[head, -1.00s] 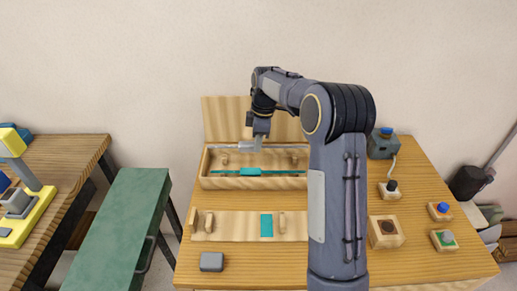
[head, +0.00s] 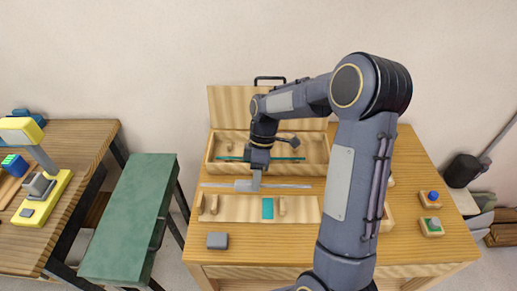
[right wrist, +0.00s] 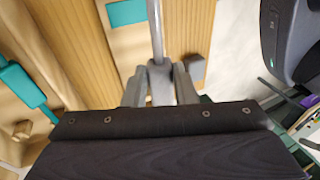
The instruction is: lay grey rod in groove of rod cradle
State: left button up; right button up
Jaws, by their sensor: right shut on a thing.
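The grey rod (head: 290,186) is a thin, pale bar lying level from left to right in the head view. My right gripper (head: 248,185) is shut on it near its middle. In the right wrist view the rod (right wrist: 156,28) runs up and away from between the fingers (right wrist: 160,82). The rod cradle (head: 236,209) is a pale wooden board with two upright posts and a teal patch. The rod shows just behind the cradle in the head view, apart from its posts; its height is hard to tell. My left gripper is out of view.
An open wooden box (head: 318,152) with a teal rod (head: 290,158) inside stands behind. A grey block (head: 217,240) sits at the table's front left. Button blocks (head: 432,227) stand at the right. My right arm covers part of the table.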

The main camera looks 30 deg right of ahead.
jog(key=shift+s+a+f, duration=0.15)
jog(key=shift+s+f, duration=0.05)
jog(key=shift+s, duration=0.05)
jog(key=shift+f+b, duration=2.7)
jog(key=shift+f, duration=0.85)
jog(key=shift+r, duration=0.1)
jog(key=shift+r+p, duration=0.45)
jog(key=shift+r, duration=0.1)
jog(key=shift+f+b, duration=0.9)
jog(key=shift+f, duration=0.15)
jog(key=o, duration=1.1)
